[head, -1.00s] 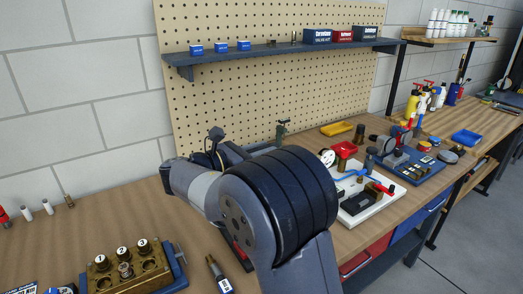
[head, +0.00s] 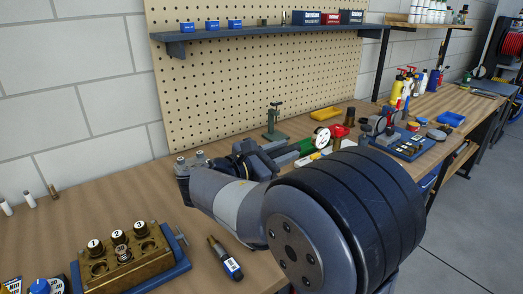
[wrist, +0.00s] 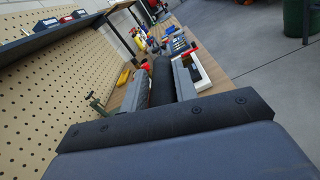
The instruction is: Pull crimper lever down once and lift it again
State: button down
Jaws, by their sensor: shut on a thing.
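My gripper (wrist: 161,72) is shut on a black cylindrical bar in the wrist view, which looks like the grip of the crimper lever (wrist: 162,84). One grey finger is on each side of it. In the head view my gripper (head: 284,152) is low over the bench, mostly behind my own wrist. A green upright stand (head: 272,122) is just behind it, and it may be the crimper's body. My arm hides the lever's lower end and its mounting.
A brass block (head: 125,268) with numbered caps sits at the front left. A yellow tray (head: 326,113) and a blue board with a device (head: 405,145) stand farther right. A shelf (head: 260,38) runs above.

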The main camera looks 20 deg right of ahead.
jog(key=shift+s+d+f+m+b, duration=0.3)
jog(key=shift+s+f+m+b, duration=0.8)
jog(key=shift+f+b, duration=1.65)
jog(key=shift+s+d+f+m+b, duration=0.35)
jog(key=shift+s+f+m+b, duration=0.7)
jog(key=shift+f+b, duration=1.7)
jog(key=shift+s+d+f+m+b, duration=0.3)
jog(key=shift+s+f+m+b, duration=0.8)
jog(key=shift+f+b, duration=1.6)
jog(key=shift+w+f+p, duration=0.15)
jog(key=shift+f+p, duration=0.45)
jog(key=shift+f, duration=0.1)
jog(key=c, duration=1.3)
grip_release()
jog(key=shift+o, duration=0.2)
jog(key=shift+a, duration=0.1)
jog(key=v, duration=0.3)
jog(key=p+v, duration=0.1)
jog(key=v, duration=0.6)
jog(key=shift+a+r+p, duration=0.3)
jog(key=shift+r+p, duration=0.05)
jog(key=shift+p, duration=0.05)
jog(key=shift+b+x, duration=0.5)
jog(key=shift+x, duration=2.85)
